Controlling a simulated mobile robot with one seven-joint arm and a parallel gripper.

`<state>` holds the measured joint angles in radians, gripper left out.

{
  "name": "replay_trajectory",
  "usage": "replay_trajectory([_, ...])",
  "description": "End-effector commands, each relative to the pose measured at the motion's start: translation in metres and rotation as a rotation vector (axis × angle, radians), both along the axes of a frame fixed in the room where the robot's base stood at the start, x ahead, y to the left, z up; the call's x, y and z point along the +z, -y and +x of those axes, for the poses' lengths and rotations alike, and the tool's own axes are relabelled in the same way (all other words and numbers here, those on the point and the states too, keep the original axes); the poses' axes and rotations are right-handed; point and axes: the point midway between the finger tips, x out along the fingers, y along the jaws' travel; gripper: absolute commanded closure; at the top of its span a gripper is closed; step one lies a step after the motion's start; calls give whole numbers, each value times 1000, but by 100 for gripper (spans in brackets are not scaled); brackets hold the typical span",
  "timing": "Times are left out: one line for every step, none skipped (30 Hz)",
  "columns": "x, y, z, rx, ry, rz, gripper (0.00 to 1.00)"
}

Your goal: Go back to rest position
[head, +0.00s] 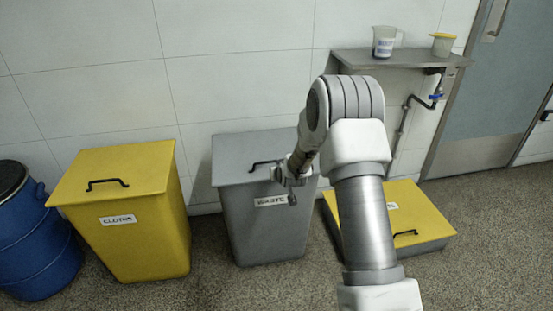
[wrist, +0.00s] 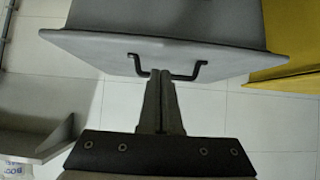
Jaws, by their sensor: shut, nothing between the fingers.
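My gripper (head: 291,198) is in front of the grey bin labelled WASTE (head: 262,228) in the head view, with my arm reaching in from the right. In the wrist view my gripper (wrist: 160,73) is shut, its two fingers together with nothing between them. The fingertips appear close to the black handle (wrist: 196,71) on the grey lid (wrist: 100,50). I cannot tell whether they touch it. The lid lies closed on the bin in the head view.
A yellow bin labelled CLOTHS (head: 165,225) and a blue drum (head: 35,245) stand left. A low yellow-lidded box (head: 415,205) sits right, partly behind my arm. A wall shelf (head: 430,59) holds a white jug (head: 384,40) and a yellow-rimmed cup (head: 443,45). A door (head: 495,90) is at far right.

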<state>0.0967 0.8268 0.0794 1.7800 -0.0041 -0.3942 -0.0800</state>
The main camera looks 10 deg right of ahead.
Motion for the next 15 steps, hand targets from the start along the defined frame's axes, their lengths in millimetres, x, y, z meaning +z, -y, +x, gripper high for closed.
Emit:
replay_trajectory([-2, 0, -7, 0, -2, 0, 100])
replay_trajectory([-5, 0, -11, -1, -3, 1, 100])
replay_trajectory([-7, 0, -15, -1, -2, 1, 100])
replay_trajectory([-9, 0, -17, -1, -1, 1, 100])
replay_trajectory([-11, 0, -20, -1, -1, 1, 100])
replay_trajectory([-12, 0, -22, -1, 0, 1, 100])
replay_trajectory([-13, 0, -23, -1, 1, 1, 100])
replay_trajectory([-14, 0, -25, -1, 1, 1, 100])
replay_trajectory([-14, 0, -26, -1, 1, 1, 100])
replay_trajectory([-15, 0, -26, -1, 1, 1, 100])
replay_trajectory([-15, 0, -27, -1, 1, 1, 100])
replay_trajectory([-13, 0, -27, 0, 1, 0, 100])
replay_trajectory([-10, 0, -27, 0, 1, 0, 100])
replay_trajectory([-7, 0, -28, 1, -1, 0, 100])
replay_trajectory([0, -1, -29, 3, -3, -2, 100])
